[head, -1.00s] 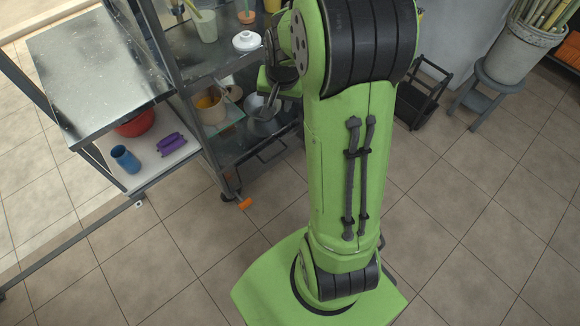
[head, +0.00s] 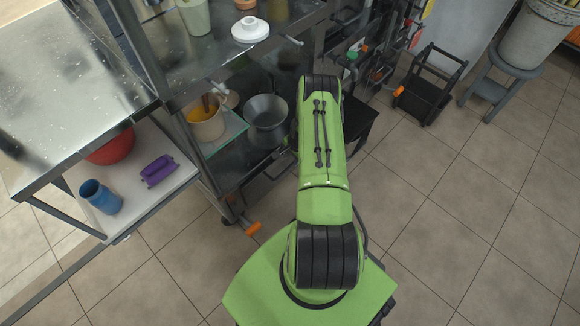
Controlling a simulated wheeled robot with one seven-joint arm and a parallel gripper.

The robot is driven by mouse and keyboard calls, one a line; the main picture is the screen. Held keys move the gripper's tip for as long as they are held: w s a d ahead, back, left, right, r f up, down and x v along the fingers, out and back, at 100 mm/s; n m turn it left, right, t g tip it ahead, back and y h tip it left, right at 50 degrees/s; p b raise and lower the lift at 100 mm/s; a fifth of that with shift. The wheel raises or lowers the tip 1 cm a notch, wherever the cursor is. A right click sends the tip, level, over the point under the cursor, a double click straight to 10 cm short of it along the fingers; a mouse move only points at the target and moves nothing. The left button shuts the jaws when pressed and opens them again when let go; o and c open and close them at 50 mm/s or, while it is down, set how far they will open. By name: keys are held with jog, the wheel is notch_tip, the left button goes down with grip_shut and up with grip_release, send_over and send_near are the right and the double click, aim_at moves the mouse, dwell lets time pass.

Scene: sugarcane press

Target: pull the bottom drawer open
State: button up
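The metal cabinet (head: 275,45) stands left of my arm, its shelves and front seen steeply from above. A dark, thin bar shows low on its front, beside my arm; I cannot tell whether it is the bottom drawer's handle. The bottom drawer itself cannot be made out clearly, and my green arm covers part of that front. My arm reaches away from my base toward the cabinet's right end. My gripper is hidden beyond the arm, so its fingers and anything in them do not show.
A metal pot (head: 266,112) and a tan pot (head: 206,122) stand inside the cabinet. A side shelf holds a blue cup (head: 100,197) and a purple object (head: 158,170). A black rack (head: 428,88) and a grey stool (head: 497,86) stand right. The tiled floor at right is clear.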

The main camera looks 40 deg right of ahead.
aim_at(290, 166)
jog(key=f, duration=0.2)
jog(key=f+b, duration=0.1)
jog(key=f, duration=0.1)
jog(key=w+f+b, duration=0.1)
jog(key=f, duration=0.1)
jog(key=shift+w+f, duration=0.1)
jog(key=shift+f, duration=0.25)
grip_shut()
